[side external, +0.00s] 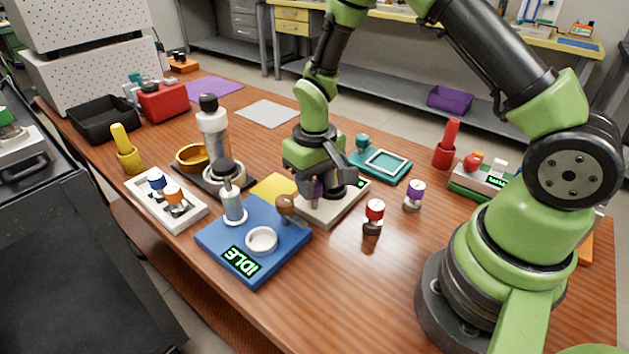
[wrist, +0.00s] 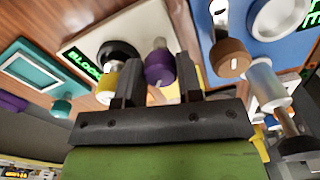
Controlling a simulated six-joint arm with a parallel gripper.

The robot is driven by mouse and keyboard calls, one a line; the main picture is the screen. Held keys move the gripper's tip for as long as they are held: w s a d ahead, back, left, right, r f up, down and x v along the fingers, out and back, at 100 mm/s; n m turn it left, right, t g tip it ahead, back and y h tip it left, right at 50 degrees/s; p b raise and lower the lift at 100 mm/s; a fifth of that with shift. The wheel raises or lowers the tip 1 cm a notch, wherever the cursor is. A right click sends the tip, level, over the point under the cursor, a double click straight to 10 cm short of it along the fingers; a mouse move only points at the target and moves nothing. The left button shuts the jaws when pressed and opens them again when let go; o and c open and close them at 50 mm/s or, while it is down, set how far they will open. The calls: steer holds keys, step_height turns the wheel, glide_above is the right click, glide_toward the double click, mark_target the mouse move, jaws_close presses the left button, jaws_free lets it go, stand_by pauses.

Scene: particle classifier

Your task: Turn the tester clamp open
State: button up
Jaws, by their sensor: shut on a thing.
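The tester is a beige block (side external: 334,212) under my gripper in the side view. It also shows at the top of the wrist view (wrist: 140,28), with a green-lit display that is partly hidden. A purple knob (wrist: 159,67) stands on it. My gripper (wrist: 157,72) has one finger on each side of this knob and is shut on it. In the side view my gripper (side external: 318,196) points down over the tester, and the purple knob (side external: 318,188) shows only in part between the fingers. A yellow-sided piece (wrist: 105,82) by a black ring is just left of the fingers.
A blue station (side external: 222,236) with an IDLE display, a white ring and a brown knob (side external: 286,205) stands close by. A red-topped piece (side external: 374,213) and a purple-topped piece (side external: 413,194) stand right of the tester. A teal tray (side external: 400,172) lies behind. The front right wood is clear.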

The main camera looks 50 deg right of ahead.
steer(key=n, duration=0.4)
steer(key=shift+d+n, duration=0.1)
steer(key=shift+n, duration=1.8)
steer(key=o, duration=0.9)
step_height(320, 180, up, 10)
